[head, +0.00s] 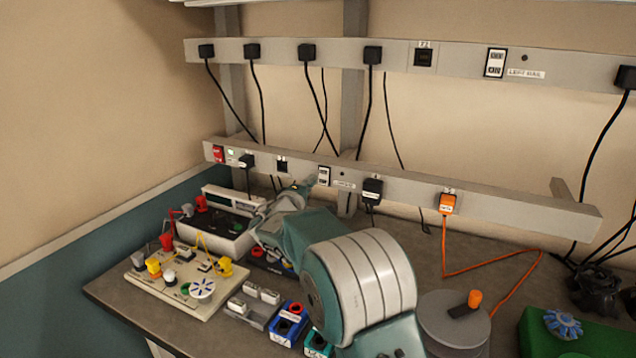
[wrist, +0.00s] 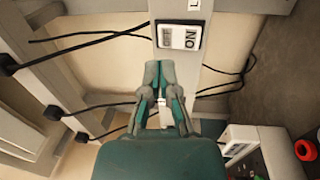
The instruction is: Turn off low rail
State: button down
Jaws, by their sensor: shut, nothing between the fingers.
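The low rail (head: 500,203) is a grey power strip along the wall above the bench. A black-framed white rocker switch (head: 323,175) sits on it, beside a small label (head: 343,184) too small to read. My gripper (head: 304,187) is just left of and slightly below this switch in the head view. In the wrist view my gripper (wrist: 160,68) is shut and empty, its fingertips close to the switch's edge. I cannot tell whether they touch it.
Black plugs and an orange plug (head: 447,202) are in the low rail. The upper rail (head: 440,56) has another switch (head: 495,63). Electronics crowd the bench; cables hang behind.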

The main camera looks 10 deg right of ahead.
jog(key=r+v, duration=0.2)
jog(key=v, duration=0.7)
jog(key=shift+a, duration=0.15)
jog(key=shift+s, duration=0.1)
jog(key=s+d+m+g+y, duration=0.1)
jog(key=s+d+m+g, duration=0.2)
jog(key=s+d+g, duration=0.35)
jog(key=s+d+m+g, duration=0.3)
jog(key=s+d, duration=0.4)
jog(key=s, duration=0.5)
jog(key=s+a+f+m+y, duration=0.2)
jog(key=s+y, duration=0.3)
jog(key=s, duration=0.5)
jog(key=s+a+f+m+y, duration=0.2)
jog(key=s+f+y, duration=0.3)
jog(key=s, duration=0.6)
jog(key=shift+s+a+m, duration=0.2)
jog(key=shift+a+m, duration=0.2)
jog(key=shift+a, duration=0.45)
jog(key=shift+w+d+g, duration=0.1)
jog(key=shift+g, duration=0.15)
